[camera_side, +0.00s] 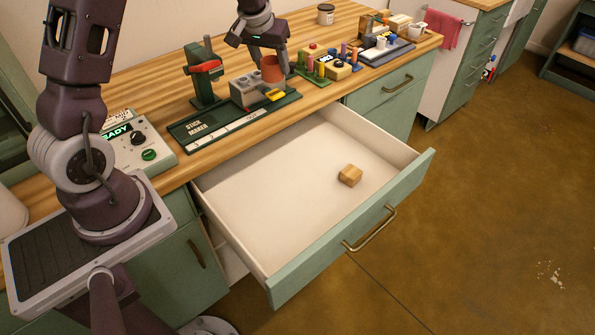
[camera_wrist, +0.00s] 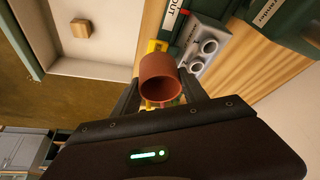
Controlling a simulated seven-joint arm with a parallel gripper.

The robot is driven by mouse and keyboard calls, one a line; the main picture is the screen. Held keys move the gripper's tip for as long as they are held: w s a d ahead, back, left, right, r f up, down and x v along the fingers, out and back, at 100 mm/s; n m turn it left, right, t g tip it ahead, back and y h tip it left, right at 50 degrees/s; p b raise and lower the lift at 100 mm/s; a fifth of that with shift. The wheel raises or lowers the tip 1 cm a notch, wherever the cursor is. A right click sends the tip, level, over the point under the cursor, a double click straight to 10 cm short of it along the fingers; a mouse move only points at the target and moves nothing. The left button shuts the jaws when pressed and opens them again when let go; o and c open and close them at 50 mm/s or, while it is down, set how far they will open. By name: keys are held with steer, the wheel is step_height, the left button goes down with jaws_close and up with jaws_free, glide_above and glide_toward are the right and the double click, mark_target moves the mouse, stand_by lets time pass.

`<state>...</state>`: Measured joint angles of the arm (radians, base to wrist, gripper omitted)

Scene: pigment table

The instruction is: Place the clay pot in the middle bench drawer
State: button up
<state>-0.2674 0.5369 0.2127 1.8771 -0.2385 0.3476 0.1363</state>
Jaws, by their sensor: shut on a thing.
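The clay pot (camera_side: 271,69) is a small reddish-brown cup. My gripper (camera_side: 268,56) is shut on it and holds it over the stick maker on the bench top. In the wrist view the clay pot (camera_wrist: 160,80) sits between the two dark fingers, with its open mouth facing the camera. The middle bench drawer (camera_side: 270,180) is pulled well out below the bench top. A small wooden block (camera_side: 350,175) lies on its pale floor toward the right front; the block (camera_wrist: 80,28) also shows in the wrist view.
The green stick maker (camera_side: 235,120) with a grey two-hole block (camera_side: 246,88) stands beneath the pot. A control box (camera_side: 135,142) reading READY is to its left. Coloured pegs and blocks (camera_side: 328,64) stand to its right. Most of the drawer floor is bare.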

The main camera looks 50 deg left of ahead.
steer(key=s+d+f, duration=0.3)
steer(key=s+d, duration=0.1)
steer(key=d, duration=0.4)
steer(key=s+d+f, duration=0.3)
steer(key=d, duration=0.5)
steer(key=s+d+f+n+g, duration=0.1)
steer(key=f+n+g, duration=0.1)
steer(key=f+n, duration=0.5)
steer(key=s+d+f+n+g, duration=0.1)
steer(key=d+f+n+g, duration=0.1)
steer(key=f+n, duration=0.5)
steer(key=s+d+f+n+g+y, duration=0.1)
steer(key=s+d+f+n+g, duration=0.1)
steer(key=f+n, duration=0.5)
steer(key=shift+s+d+f+g, duration=0.1)
steer(key=shift+d+f+g, duration=0.1)
steer(key=shift+f+g, duration=0.6)
steer(key=shift+f, duration=0.1)
steer(key=o, duration=1.5)
steer(key=shift+f, duration=0.1)
